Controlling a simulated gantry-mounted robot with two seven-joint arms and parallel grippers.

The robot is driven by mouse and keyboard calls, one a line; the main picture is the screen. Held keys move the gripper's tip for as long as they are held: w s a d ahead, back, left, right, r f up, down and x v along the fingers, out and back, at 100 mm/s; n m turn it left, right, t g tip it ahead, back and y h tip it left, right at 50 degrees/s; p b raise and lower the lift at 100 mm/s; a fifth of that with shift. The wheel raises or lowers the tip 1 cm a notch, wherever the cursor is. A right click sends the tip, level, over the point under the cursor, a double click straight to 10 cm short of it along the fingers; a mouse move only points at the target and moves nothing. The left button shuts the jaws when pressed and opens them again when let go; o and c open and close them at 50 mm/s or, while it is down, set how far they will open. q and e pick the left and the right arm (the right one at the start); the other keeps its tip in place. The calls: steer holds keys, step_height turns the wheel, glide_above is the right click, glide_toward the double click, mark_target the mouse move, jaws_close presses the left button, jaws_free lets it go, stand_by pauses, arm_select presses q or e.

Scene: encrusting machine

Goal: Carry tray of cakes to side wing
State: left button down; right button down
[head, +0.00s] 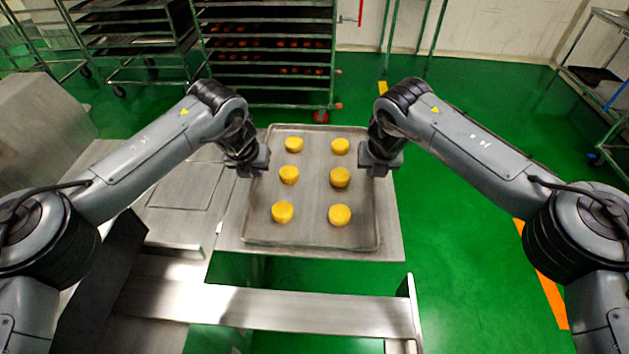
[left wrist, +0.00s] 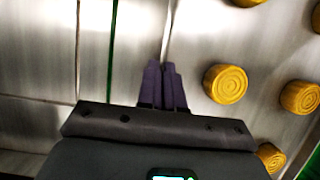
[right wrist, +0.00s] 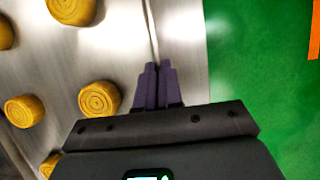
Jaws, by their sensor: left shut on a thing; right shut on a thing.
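The metal tray (head: 313,195) is at the centre of the head view, with several round yellow cakes (head: 340,177) in two columns. It lies over a flat metal side wing (head: 393,232), whose bare edge shows to the right and front. I cannot tell whether the tray touches it. My left gripper (head: 263,168) is shut on the tray's left rim, and my right gripper (head: 370,165) is shut on its right rim. The closed fingers also show at the rim in the left wrist view (left wrist: 163,80) and right wrist view (right wrist: 154,80).
A rack (head: 265,60) with several loaded shelves stands behind the tray. Metal machine surfaces (head: 180,190) lie to the left, with a metal beam (head: 300,308) in front. Green floor (head: 460,240) is clear to the right, and another rack (head: 600,75) stands at the far right.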

arm_select(q)
steer(key=shift+f, duration=0.2)
arm_select(e)
steer(key=shift+f, duration=0.2)
arm_select(q)
steer(key=c, duration=1.3)
jaws_free()
arm_select(e)
steer(key=c, duration=1.3)
jaws_free()
arm_select(q)
steer(key=shift+r, duration=0.1)
arm_select(e)
steer(key=shift+r, duration=0.25)
arm_select(q)
steer(key=v, duration=1.1)
steer(key=shift+s+r, duration=0.1)
steer(key=shift+r, duration=0.25)
arm_select(e)
steer(key=v, duration=1.1)
steer(key=shift+s+r, duration=0.1)
steer(key=shift+r, duration=0.1)
